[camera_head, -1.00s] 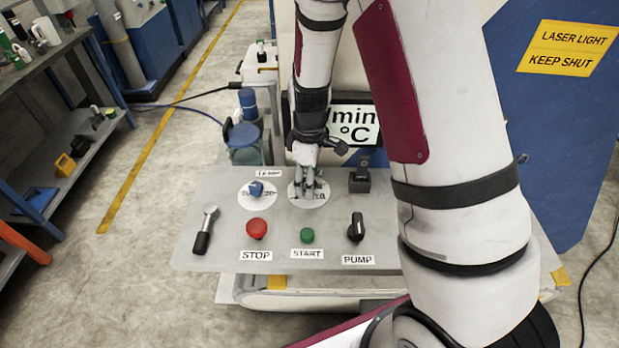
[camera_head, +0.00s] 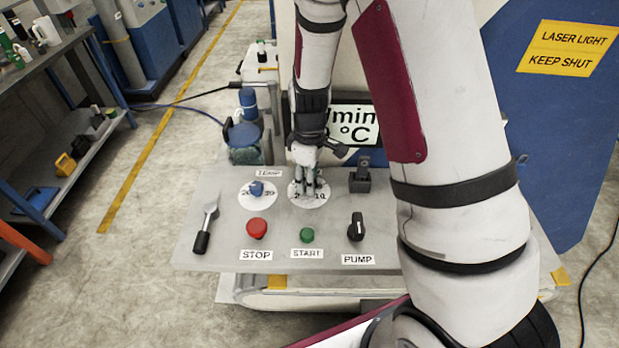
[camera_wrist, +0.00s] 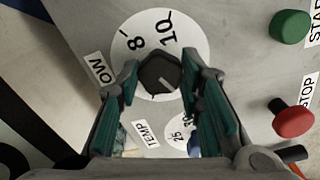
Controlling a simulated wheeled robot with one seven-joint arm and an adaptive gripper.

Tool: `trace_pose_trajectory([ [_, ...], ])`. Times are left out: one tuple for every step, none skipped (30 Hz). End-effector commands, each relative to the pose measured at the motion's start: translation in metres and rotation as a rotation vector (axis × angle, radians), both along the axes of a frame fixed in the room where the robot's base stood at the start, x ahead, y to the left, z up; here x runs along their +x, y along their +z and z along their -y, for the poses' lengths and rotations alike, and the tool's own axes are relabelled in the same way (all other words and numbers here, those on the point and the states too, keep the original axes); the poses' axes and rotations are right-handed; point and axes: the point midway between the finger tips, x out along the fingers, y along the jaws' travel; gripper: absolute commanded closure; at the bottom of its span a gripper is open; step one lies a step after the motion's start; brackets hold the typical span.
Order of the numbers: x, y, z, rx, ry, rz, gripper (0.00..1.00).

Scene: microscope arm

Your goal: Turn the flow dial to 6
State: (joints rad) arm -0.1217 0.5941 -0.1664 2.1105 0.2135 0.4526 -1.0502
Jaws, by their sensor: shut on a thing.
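The flow dial is a dark knob (camera_wrist: 160,74) on a round white scale (camera_wrist: 188,38) in the wrist view, where the marks 8 and 10 show. My gripper (camera_wrist: 162,78) is shut on the knob, one finger on each side. In the head view my gripper (camera_head: 309,192) covers the knob, and the white scale (camera_head: 297,201) shows around the fingers.
The blue TEMP knob (camera_head: 257,188) sits left of the flow dial. The red STOP button (camera_head: 257,228), green START button (camera_head: 307,235) and black PUMP switch (camera_head: 356,228) are in front.

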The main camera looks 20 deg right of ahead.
Motion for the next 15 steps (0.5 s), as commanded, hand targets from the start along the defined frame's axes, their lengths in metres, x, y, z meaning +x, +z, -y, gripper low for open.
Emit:
trace_pose_trajectory([
  [-0.0001, 0.0002, -0.0002, 0.000, -0.024, 0.000, 0.94],
  [0.0000, 0.0003, -0.0003, 0.000, -0.042, 0.000, 0.94],
  [-0.0001, 0.0003, -0.0003, 0.000, -0.070, 0.000, 0.94],
  [-0.0001, 0.0003, -0.0003, 0.000, -0.093, 0.000, 0.94],
  [-0.0002, 0.0003, -0.0004, 0.000, -0.116, 0.000, 0.94],
  [-0.0002, 0.0004, -0.0004, 0.000, -0.150, 0.000, 0.94],
  [-0.0002, 0.0004, -0.0005, 0.000, -0.176, 0.000, 0.94],
  [-0.0002, 0.0004, -0.0005, 0.000, -0.203, 0.000, 0.94],
  [-0.0003, 0.0005, -0.0005, 0.000, -0.241, 0.000, 0.94],
  [-0.0003, 0.0005, -0.0005, 0.000, -0.269, 0.000, 0.94],
  [-0.0003, 0.0005, -0.0007, 0.000, -0.298, 0.000, 0.94],
  [-0.0004, 0.0006, -0.0008, 0.000, -0.336, 0.000, 0.94],
  [-0.0004, 0.0006, -0.0008, 0.000, -0.365, 0.000, 0.94],
  [-0.0004, 0.0006, -0.0008, 0.000, -0.394, 0.000, 0.94],
  [-0.0005, 0.0007, -0.0008, 0.001, -0.432, 0.001, 0.94],
])
